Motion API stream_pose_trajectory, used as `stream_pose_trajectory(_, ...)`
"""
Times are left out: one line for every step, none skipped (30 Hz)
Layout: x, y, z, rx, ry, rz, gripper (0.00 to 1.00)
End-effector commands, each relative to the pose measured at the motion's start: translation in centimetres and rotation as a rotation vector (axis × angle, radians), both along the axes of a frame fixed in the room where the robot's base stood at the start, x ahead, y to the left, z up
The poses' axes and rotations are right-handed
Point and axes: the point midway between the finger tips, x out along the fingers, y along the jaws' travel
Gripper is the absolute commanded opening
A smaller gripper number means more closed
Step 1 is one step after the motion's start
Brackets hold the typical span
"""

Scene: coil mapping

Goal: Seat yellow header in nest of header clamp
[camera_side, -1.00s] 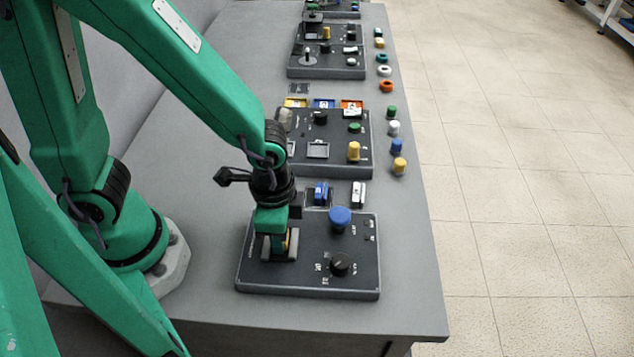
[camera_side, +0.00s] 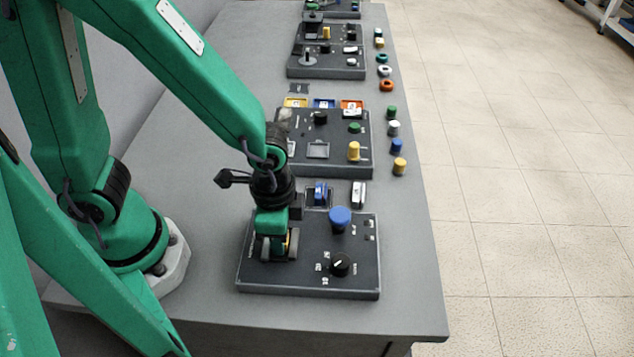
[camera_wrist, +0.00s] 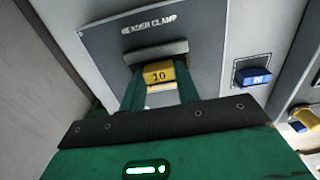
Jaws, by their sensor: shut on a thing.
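The yellow header (camera_wrist: 158,72), marked 10, is between the fingers of my gripper (camera_wrist: 160,90) in the wrist view. My gripper is shut on it. The header clamp (camera_wrist: 155,52) is a grey bar on the dark panel, right beyond the header. In the side view my gripper (camera_side: 277,250) points down at the clamp (camera_side: 265,256) on the left of the near panel, with only a sliver of yellow showing between the fingers. The nest itself is hidden by the fingers and header, so I cannot tell how deep the header sits.
The near panel (camera_side: 300,280) also carries a blue knob (camera_side: 340,217) and a black dial (camera_side: 340,264) right of my gripper. A blue header (camera_side: 319,193) and a white one (camera_side: 358,193) stand behind it.

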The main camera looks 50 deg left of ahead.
Motion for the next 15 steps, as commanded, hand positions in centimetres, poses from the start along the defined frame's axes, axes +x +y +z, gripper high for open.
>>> stream_pose_trajectory(0.00,0.00,0.00,0.000,0.000,0.000,0.10)
stream_pose_trajectory(0.00,0.00,0.00,0.000,0.000,0.000,0.10)
stream_pose_trajectory(0.00,0.00,0.00,0.000,0.000,0.000,0.10)
stream_pose_trajectory(0.00,0.00,0.00,0.000,0.000,0.000,0.10)
stream_pose_trajectory(0.00,0.00,0.01,0.000,0.000,0.000,0.10)
stream_pose_trajectory(0.00,0.00,0.01,0.000,0.000,0.000,0.10)
stream_pose_trajectory(0.01,-0.01,0.01,0.000,0.000,0.000,0.38)
stream_pose_trajectory(0.01,-0.01,0.01,0.000,0.000,0.000,0.43)
stream_pose_trajectory(0.00,0.00,0.01,0.000,0.000,0.000,0.51)
stream_pose_trajectory(0.01,-0.01,0.01,0.000,0.000,0.000,0.57)
stream_pose_trajectory(0.01,-0.01,0.01,0.000,0.000,0.000,0.57)
stream_pose_trajectory(0.01,-0.01,0.01,0.000,0.000,0.000,0.57)
stream_pose_trajectory(0.01,-0.01,0.01,0.000,0.000,0.000,0.57)
stream_pose_trajectory(0.01,-0.01,0.01,0.000,0.000,0.000,0.57)
stream_pose_trajectory(0.01,-0.01,0.01,0.000,0.000,0.000,0.57)
